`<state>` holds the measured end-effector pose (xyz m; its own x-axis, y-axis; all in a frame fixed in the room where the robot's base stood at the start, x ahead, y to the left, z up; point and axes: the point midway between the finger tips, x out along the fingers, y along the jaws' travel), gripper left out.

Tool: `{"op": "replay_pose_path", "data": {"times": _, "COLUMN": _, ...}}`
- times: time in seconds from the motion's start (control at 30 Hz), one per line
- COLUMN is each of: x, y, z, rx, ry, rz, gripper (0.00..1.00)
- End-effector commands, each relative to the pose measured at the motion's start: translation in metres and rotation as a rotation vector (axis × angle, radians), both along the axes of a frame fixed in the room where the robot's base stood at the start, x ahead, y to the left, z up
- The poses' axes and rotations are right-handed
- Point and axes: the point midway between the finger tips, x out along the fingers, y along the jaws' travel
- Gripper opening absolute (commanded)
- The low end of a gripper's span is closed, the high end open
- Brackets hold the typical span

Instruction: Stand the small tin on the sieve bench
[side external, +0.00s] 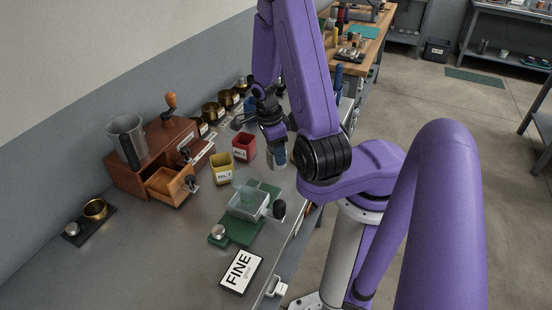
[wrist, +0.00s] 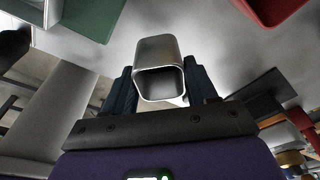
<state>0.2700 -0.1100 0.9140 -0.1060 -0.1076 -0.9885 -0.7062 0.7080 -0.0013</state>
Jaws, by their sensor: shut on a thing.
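My gripper (wrist: 158,88) is shut on a small silver, square-sided tin (wrist: 157,52), which shows a hollow open end towards the wrist camera. In the side view my gripper (side external: 277,148) hangs over the right edge area of the grey metal bench (side external: 150,265), and the tin (side external: 279,161) shows below its fingers. I cannot tell whether the tin touches the bench top. A green board (side external: 235,240) with a clear box (side external: 248,203) and black knob lies to the front left of it. I cannot tell for certain which surface is the sieve bench.
A red NO. 1 pot (side external: 244,149) and a yellow NO. 2 pot (side external: 219,168) stand left of my gripper. A brown wooden grinder (side external: 140,175) has its drawer out. A FINE card (side external: 241,271) lies in front.

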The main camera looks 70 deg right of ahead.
Motion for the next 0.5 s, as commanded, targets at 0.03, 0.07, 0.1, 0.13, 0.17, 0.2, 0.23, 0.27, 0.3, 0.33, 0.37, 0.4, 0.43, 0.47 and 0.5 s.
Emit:
{"op": "replay_pose_path", "data": {"times": 0.03, "x": -0.001, "y": 0.001, "z": -0.005, "rx": 0.004, "ry": 0.002, "rz": 0.001, "gripper": 0.26}}
{"op": "replay_pose_path", "data": {"times": 0.07, "x": 0.0, "y": 0.001, "z": -0.009, "rx": 0.003, "ry": 0.002, "rz": 0.003, "gripper": 0.26}}
{"op": "replay_pose_path", "data": {"times": 0.1, "x": 0.0, "y": 0.001, "z": -0.013, "rx": 0.002, "ry": 0.002, "rz": 0.003, "gripper": 0.26}}
{"op": "replay_pose_path", "data": {"times": 0.13, "x": 0.0, "y": 0.001, "z": -0.016, "rx": 0.003, "ry": 0.003, "rz": 0.002, "gripper": 0.26}}
{"op": "replay_pose_path", "data": {"times": 0.17, "x": 0.0, "y": 0.001, "z": -0.019, "rx": 0.002, "ry": 0.004, "rz": 0.002, "gripper": 0.26}}
{"op": "replay_pose_path", "data": {"times": 0.2, "x": 0.0, "y": 0.0, "z": -0.023, "rx": 0.002, "ry": 0.002, "rz": 0.003, "gripper": 0.26}}
{"op": "replay_pose_path", "data": {"times": 0.23, "x": 0.0, "y": 0.001, "z": -0.026, "rx": 0.002, "ry": 0.002, "rz": 0.001, "gripper": 0.26}}
{"op": "replay_pose_path", "data": {"times": 0.27, "x": 0.0, "y": 0.001, "z": -0.028, "rx": 0.002, "ry": 0.002, "rz": 0.002, "gripper": 0.26}}
{"op": "replay_pose_path", "data": {"times": 0.3, "x": 0.0, "y": 0.001, "z": -0.03, "rx": 0.002, "ry": 0.002, "rz": 0.003, "gripper": 0.26}}
{"op": "replay_pose_path", "data": {"times": 0.33, "x": 0.0, "y": 0.001, "z": -0.031, "rx": 0.002, "ry": 0.001, "rz": 0.002, "gripper": 0.26}}
{"op": "replay_pose_path", "data": {"times": 0.37, "x": 0.0, "y": 0.001, "z": -0.032, "rx": 0.002, "ry": 0.001, "rz": 0.001, "gripper": 0.26}}
{"op": "replay_pose_path", "data": {"times": 0.4, "x": 0.0, "y": 0.0, "z": -0.032, "rx": 0.001, "ry": 0.0, "rz": 0.0, "gripper": 0.26}}
{"op": "replay_pose_path", "data": {"times": 0.43, "x": 0.0, "y": 0.0, "z": -0.032, "rx": 0.001, "ry": 0.0, "rz": 0.0, "gripper": 0.26}}
{"op": "replay_pose_path", "data": {"times": 0.47, "x": 0.0, "y": 0.0, "z": -0.032, "rx": 0.001, "ry": 0.0, "rz": 0.0, "gripper": 0.26}}
{"op": "replay_pose_path", "data": {"times": 0.5, "x": 0.0, "y": 0.0, "z": -0.032, "rx": 0.001, "ry": -0.001, "rz": 0.0, "gripper": 0.26}}
